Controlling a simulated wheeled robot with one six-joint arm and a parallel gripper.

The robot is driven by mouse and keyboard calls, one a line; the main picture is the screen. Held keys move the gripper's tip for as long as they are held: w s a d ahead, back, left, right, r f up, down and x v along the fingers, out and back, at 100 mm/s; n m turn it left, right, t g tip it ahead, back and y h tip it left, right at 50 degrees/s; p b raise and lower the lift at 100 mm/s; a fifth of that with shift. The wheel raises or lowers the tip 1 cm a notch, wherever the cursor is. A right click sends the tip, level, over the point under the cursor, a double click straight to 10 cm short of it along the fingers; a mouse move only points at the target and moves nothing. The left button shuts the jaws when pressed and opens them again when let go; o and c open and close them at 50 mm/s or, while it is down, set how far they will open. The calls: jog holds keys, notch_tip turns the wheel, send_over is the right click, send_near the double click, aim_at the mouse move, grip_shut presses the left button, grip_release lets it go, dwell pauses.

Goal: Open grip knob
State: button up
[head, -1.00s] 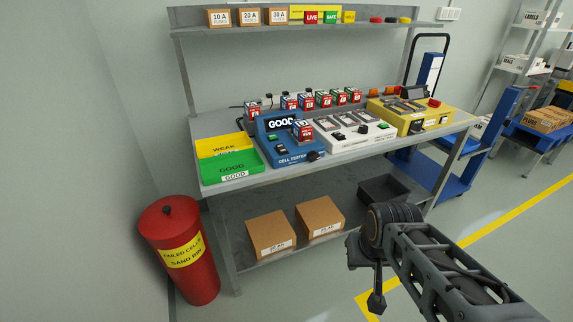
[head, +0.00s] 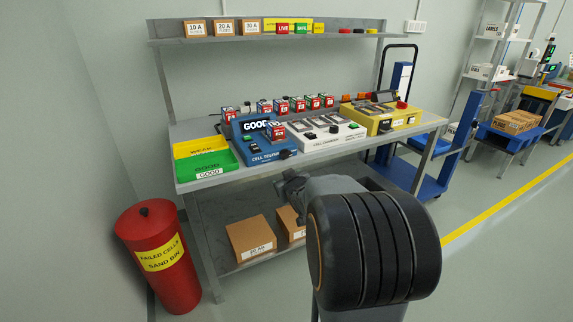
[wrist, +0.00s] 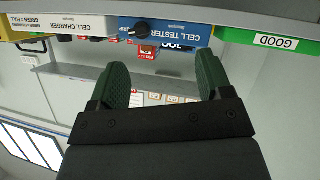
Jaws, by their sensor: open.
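The blue cell tester (head: 255,149) stands on the bench with its display reading GOOD and a red and white cell (head: 277,131) on it. Its black knob (head: 287,154) sits at the front right corner. The wrist view is upside down and shows the knob (wrist: 142,27) on the tester's front (wrist: 175,30). My gripper (wrist: 163,68) is open, its two green-padded fingers apart and nothing between them. The knob appears beyond the fingertips, nearer the left finger, with no contact visible. In the head view my arm hides most of my gripper.
The green GOOD tray (head: 208,165) and yellow WEAK tray (head: 195,147) are left of the tester. The white cell charger (head: 318,143) and a yellow unit (head: 385,122) stand right of it. A red sand bin (head: 150,225) stands on the floor at left.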

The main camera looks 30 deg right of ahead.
aim_at(288, 157)
jog(key=w+d+f+n+t+y+b, duration=0.2)
jog(key=d+t, duration=0.3)
jog(key=d, duration=0.3)
jog(key=shift+n, duration=0.3)
jog(key=w, duration=0.4)
jog(key=w+d, duration=0.1)
jog(key=w, duration=0.3)
jog(key=w+d+b, duration=0.1)
jog(key=w, duration=0.3)
jog(key=shift+w, duration=0.35)
jog(key=shift+c, duration=0.3)
jog(key=c, duration=0.9)
jog(key=shift+o, duration=0.2)
